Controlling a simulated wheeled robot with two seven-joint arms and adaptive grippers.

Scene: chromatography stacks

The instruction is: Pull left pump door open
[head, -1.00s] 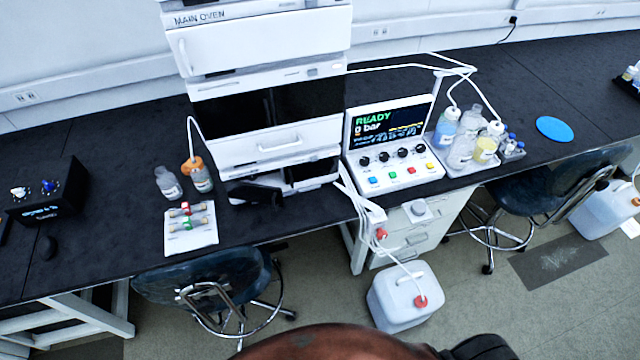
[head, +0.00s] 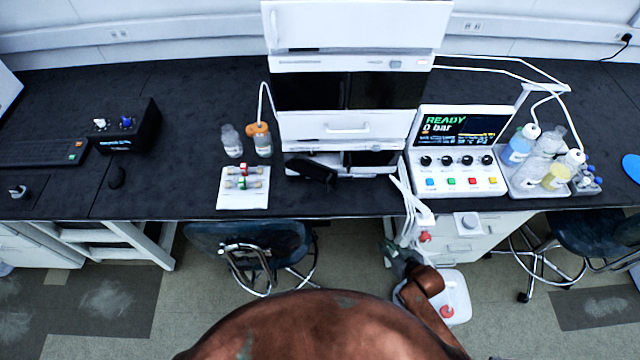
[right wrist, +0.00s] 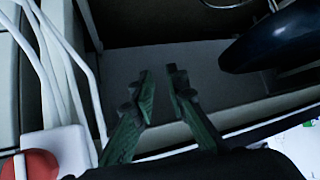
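The white instrument stack (head: 362,124) stands on the black bench in the head view. Its middle unit has a wide dark glossy front (head: 310,91) with a vertical seam near the centre. The lowest unit has dark openings, and a black flap-like part (head: 312,170) juts out at its left. I cannot tell which panel is the left pump door. My right gripper (head: 396,256) is low in front of the bench, below the stack, near the hanging white tubes. In the right wrist view my right gripper (right wrist: 164,88) has green fingers apart, with nothing between them. My left gripper is not visible.
A control panel (head: 461,150) reading READY stands right of the stack, with a bottle tray beyond. A chair (head: 250,240) and a waste jug (head: 457,292) are on the floor in front.

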